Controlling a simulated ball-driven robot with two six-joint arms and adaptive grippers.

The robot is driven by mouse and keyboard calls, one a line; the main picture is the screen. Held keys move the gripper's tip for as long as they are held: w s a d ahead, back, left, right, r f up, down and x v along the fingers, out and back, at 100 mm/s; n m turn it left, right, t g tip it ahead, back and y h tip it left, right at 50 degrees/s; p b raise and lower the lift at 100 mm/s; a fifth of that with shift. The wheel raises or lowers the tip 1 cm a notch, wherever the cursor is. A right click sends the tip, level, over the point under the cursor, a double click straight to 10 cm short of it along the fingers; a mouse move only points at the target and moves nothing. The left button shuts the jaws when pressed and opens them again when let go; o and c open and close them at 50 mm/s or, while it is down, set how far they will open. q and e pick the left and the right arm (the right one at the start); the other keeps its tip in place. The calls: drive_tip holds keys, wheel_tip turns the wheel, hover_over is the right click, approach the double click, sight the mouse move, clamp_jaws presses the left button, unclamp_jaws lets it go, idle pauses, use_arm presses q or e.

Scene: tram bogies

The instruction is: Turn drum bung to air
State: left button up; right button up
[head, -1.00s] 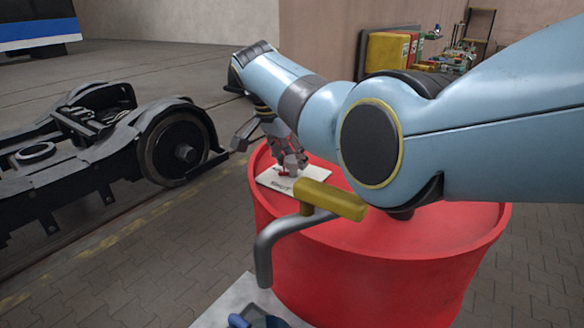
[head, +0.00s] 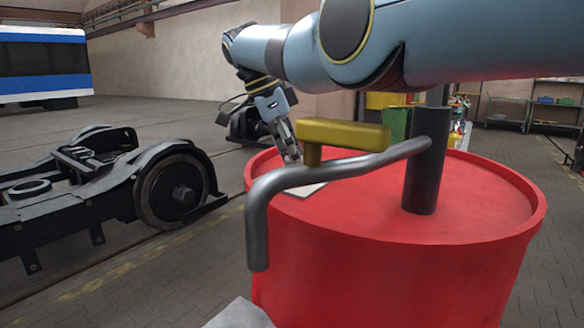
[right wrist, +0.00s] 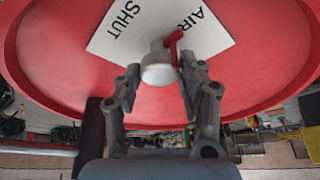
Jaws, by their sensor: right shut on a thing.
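The drum bung (right wrist: 158,70) is a pale round knob on a white plate (right wrist: 118,36) marked SHUT and AIR. A red pointer (right wrist: 174,44) beside the knob is angled towards the AIR lettering. In the right wrist view my right gripper (right wrist: 160,84) has its fingers on either side of the bung, shut on it. In the head view the right gripper (head: 293,155) reaches down to the plate (head: 312,190) on the red drum (head: 385,275); the pump spout partly covers the plate and the bung is hidden there. My left gripper is not in view.
A grey pump spout (head: 258,225) with a yellow handle (head: 343,134) and dark post (head: 425,170) stands on the drum, close in front of my right gripper. A black bogie (head: 105,195) stands left on the floor. Shelves (head: 545,105) are at the back right.

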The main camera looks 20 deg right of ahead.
idle(0.4)
drive_tip(key=o, duration=1.1)
drive_tip(key=shift+f, duration=0.1)
wheel_tip(320, 180, up, 10)
drive_tip(key=shift+r, duration=0.1)
